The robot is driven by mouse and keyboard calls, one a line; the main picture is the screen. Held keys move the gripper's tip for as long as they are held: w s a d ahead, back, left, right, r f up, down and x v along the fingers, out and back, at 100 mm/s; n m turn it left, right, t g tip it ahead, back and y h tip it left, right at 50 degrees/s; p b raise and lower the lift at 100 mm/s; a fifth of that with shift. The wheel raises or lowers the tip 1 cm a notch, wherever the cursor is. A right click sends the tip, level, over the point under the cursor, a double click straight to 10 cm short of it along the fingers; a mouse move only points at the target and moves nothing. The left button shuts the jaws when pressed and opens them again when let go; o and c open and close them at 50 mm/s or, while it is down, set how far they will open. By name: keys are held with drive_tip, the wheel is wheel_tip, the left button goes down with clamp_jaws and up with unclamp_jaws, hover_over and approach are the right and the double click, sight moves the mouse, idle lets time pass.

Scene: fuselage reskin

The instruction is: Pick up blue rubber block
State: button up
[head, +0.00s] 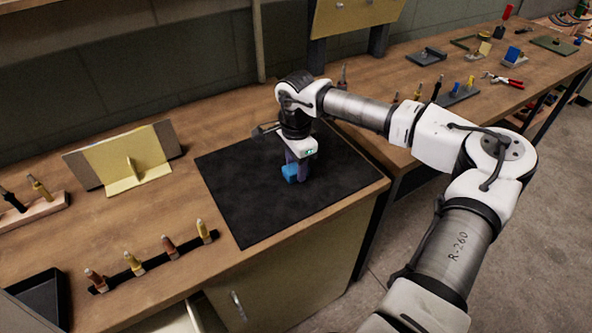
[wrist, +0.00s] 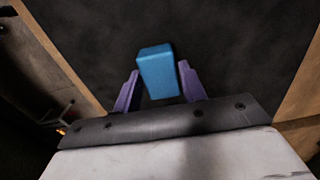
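The blue rubber block (head: 290,172) sits on the black mat (head: 240,205) on the wooden bench. My gripper (head: 298,171) points down over the mat, close to the block. In the wrist view the block (wrist: 157,72) lies between the two purple fingers of my gripper (wrist: 159,70). The fingers are apart, one at each side of the block, with a small gap on the left and a narrower one on the right. I cannot tell whether the right finger touches it. The block's far lower parts are partly hidden by my fingers in the head view.
A yellow angled panel (head: 125,162) stands left of the mat. A black strip with several bottle-like tools (head: 153,262) lies along the front left. A second bench at right holds a blue object (head: 513,54) and red pliers (head: 507,81). The mat's front is clear.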

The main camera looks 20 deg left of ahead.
sight(296, 167)
drive_tip(key=c, duration=0.6)
drive_tip(key=shift+o, duration=0.2)
drive_tip(key=shift+r, duration=0.1)
wheel_tip(296, 167, up, 20)
drive_tip(key=b, duration=0.3)
drive_tip(key=shift+b, duration=0.35)
drive_tip(key=o, duration=0.4)
drive_tip(key=shift+c, duration=1.3)
